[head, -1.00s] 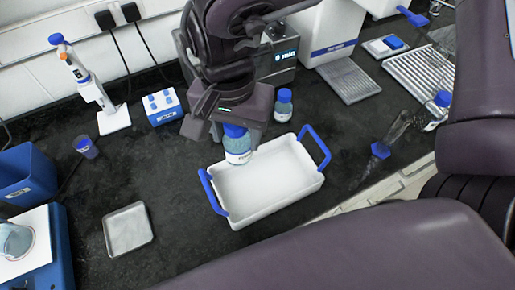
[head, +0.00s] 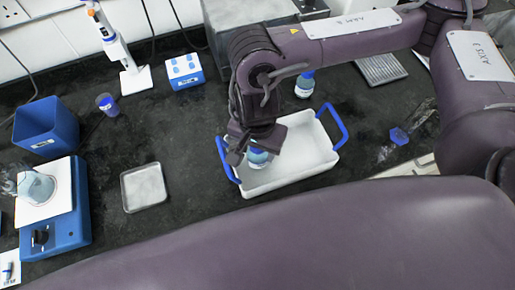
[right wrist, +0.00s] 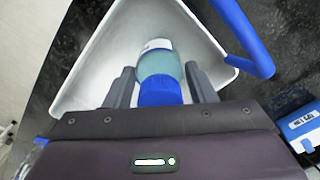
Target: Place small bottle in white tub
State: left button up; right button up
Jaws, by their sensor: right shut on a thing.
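The white tub (head: 300,148) has blue handles and stands on the dark bench in the head view. It also fills much of the right wrist view (right wrist: 98,62). My right gripper (head: 256,146) is over the left part of the tub, pointing down. It is shut on a bottle (head: 258,158) with a blue cap and a pale label. In the right wrist view the bottle (right wrist: 160,62) sits between the two fingers, its body inside the tub's outline. I cannot tell if its base touches the tub floor. My left gripper is not in view.
Another blue-capped bottle (head: 304,86) stands behind the tub. A shallow tray (head: 144,187) lies to the left, near a blue-and-white device (head: 62,215). A blue rack (head: 184,70) and a pipette stand (head: 136,80) are at the back. The bench between tray and tub is clear.

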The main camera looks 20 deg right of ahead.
jog(key=shift+f, duration=0.75)
jog(key=shift+f, duration=0.2)
jog(key=o, duration=1.1)
jog(key=shift+r, duration=0.1)
notch_tip(320, 180, up, 12)
jog(key=shift+r+b, duration=0.1)
jog(key=shift+b, duration=0.55)
